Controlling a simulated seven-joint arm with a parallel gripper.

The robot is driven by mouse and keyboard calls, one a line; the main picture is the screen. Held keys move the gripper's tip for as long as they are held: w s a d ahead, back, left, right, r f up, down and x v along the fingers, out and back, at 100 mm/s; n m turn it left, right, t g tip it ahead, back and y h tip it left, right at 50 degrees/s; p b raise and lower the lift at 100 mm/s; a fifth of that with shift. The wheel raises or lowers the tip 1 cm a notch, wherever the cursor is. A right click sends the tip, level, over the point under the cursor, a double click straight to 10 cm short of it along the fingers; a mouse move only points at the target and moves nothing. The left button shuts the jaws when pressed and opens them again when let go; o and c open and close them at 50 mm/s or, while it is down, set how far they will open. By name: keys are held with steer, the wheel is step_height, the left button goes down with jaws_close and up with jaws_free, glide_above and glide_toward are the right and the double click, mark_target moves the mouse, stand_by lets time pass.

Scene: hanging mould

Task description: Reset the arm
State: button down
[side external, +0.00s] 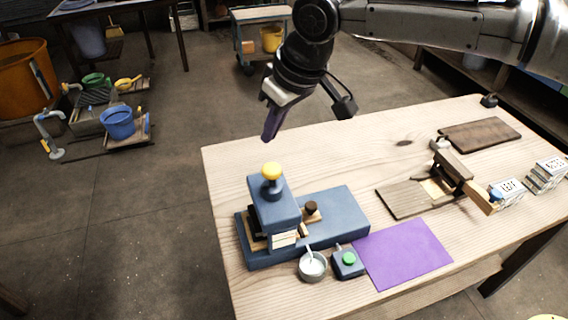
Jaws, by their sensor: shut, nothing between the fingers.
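My gripper (270,122) hangs in the air above the back left corner of the wooden table, at the top middle of the side external view. Its purple fingers point down and appear shut with nothing between them. It is apart from everything on the table. Below it stands a blue press-like device (340,212) with a yellow knob (271,170) on top and a pale block in its front.
A purple mat (404,252) lies on the wooden table (225,165) right of the button box. The table's back left area is clear. Buckets and a cart stand on the floor behind.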

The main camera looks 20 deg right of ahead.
steer(key=shift+w+d, duration=0.2)
steer(key=shift+d, duration=0.05)
steer(key=d+r+m+t, duration=0.2)
steer(key=d+r, duration=0.9)
steer(key=d, duration=0.2)
steer(key=s+d+r+m, duration=0.25)
steer(key=s+d, duration=0.45)
steer(key=d, duration=0.5)
steer(key=s+d+f+m+t+h, duration=0.1)
steer(key=s+d+f, duration=0.1)
steer(key=s+d, duration=0.4)
steer(key=s+d+f+m+h, duration=0.15)
steer(key=s+d, duration=0.25)
steer(key=s, duration=0.4)
steer(key=s+d+f+n+g, duration=0.1)
steer(key=s+f, duration=0.8)
steer(key=f, duration=0.3)
steer(key=shift+s+d, duration=0.15)
steer(key=shift+s, duration=0.15)
